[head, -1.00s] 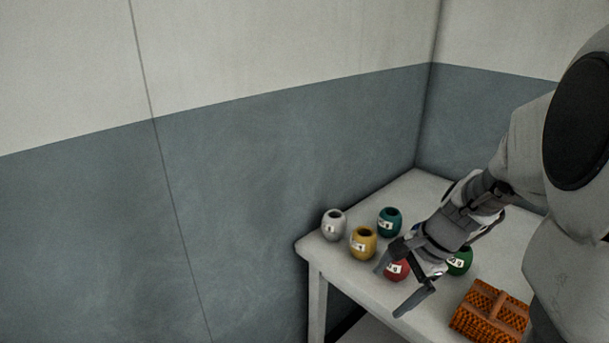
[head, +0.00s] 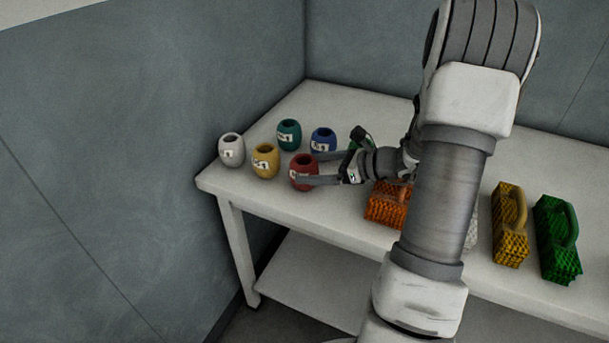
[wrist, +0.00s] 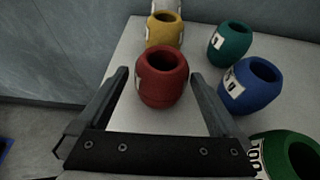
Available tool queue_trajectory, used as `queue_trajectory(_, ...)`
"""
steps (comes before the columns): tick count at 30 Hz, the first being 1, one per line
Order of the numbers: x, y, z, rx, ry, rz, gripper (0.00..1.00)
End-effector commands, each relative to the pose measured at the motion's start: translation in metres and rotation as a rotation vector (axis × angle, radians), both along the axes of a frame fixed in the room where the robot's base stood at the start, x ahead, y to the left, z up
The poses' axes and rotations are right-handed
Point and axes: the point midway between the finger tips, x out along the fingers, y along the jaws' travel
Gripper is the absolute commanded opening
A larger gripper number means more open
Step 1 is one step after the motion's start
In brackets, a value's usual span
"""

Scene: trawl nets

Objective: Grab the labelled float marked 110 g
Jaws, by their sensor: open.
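Several barrel-shaped floats with white labels stand on the white table (head: 275,208): white (head: 231,150), yellow (head: 265,161), teal (head: 289,135), blue (head: 323,140) and red (head: 304,172). A green float (wrist: 290,157) shows at the lower right of the wrist view, its label partly cut off, ending in zeros. My gripper (wrist: 160,74) is open, with the red float (wrist: 162,75) between its fingers; contact cannot be told. The red label is seen edge-on at its left in the wrist view. I cannot read 110 g on any float.
An orange woven basket (head: 386,205) stands close to my gripper. Yellow (head: 510,225) and green (head: 557,240) baskets with handles stand farther right. A wall runs behind the table.

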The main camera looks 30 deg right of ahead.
Motion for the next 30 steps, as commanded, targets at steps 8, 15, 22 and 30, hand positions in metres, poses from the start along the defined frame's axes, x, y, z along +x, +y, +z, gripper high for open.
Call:
queue_trajectory(8,0.014,0.011,-0.010,-0.001,0.000,0.001,1.00)
queue_trajectory(15,0.037,0.029,-0.028,-0.001,0.001,0.004,1.00)
queue_trajectory(22,0.046,0.035,-0.029,-0.003,0.000,0.001,1.00)
queue_trajectory(30,0.046,0.035,-0.029,-0.002,0.000,0.001,0.68)
